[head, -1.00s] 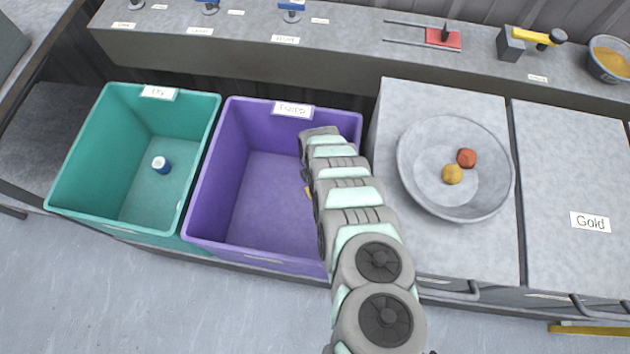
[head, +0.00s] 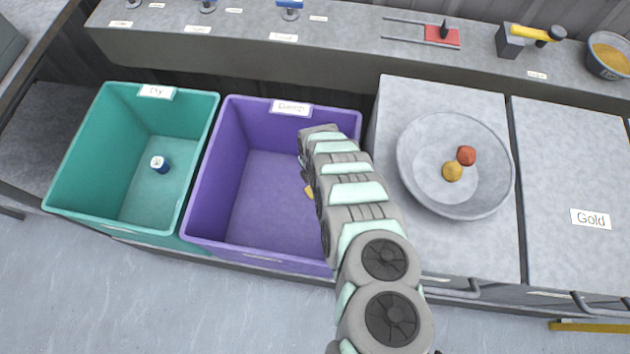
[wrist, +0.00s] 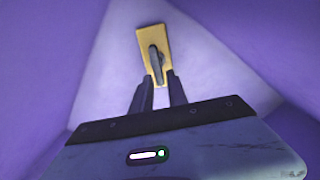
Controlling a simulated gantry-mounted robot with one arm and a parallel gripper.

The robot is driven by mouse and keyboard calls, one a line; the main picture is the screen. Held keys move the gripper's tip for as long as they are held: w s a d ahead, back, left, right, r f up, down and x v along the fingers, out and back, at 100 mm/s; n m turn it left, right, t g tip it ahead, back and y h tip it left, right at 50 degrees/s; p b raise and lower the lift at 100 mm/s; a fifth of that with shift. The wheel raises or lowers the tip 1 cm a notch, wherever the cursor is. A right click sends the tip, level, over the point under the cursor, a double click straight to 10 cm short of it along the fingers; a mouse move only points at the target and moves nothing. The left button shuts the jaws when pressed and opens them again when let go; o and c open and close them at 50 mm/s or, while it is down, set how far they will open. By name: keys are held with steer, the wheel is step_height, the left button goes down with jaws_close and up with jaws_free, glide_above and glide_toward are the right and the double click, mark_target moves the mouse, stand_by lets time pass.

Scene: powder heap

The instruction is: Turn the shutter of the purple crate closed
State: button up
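The purple crate (head: 208,190) stands left of the middle in the head view, with a label on its far rim. My arm reaches over its right side and hides part of it. A yellow plate (head: 309,192) inside the crate shows beside my arm. In the wrist view, the yellow plate (wrist: 149,36) lies against a pale purple surface and carries a grey lever (wrist: 155,62). My gripper (wrist: 158,80) is just below the plate, its two fingers apart with the lever's lower end between or just beyond the tips. I cannot tell whether they touch it.
A teal crate (head: 85,150) with a small blue and white object (head: 159,164) stands left. A grey bowl (head: 420,185) holding a red lump and a yellow lump sits right on a grey top. A ledge (head: 350,50) runs behind. Crate walls surround my gripper.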

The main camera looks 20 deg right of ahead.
steer(key=shift+o, duration=1.2)
step_height(320, 180, up, 11)
steer(key=p, duration=0.5)
steer(key=shift+f, duration=0.1)
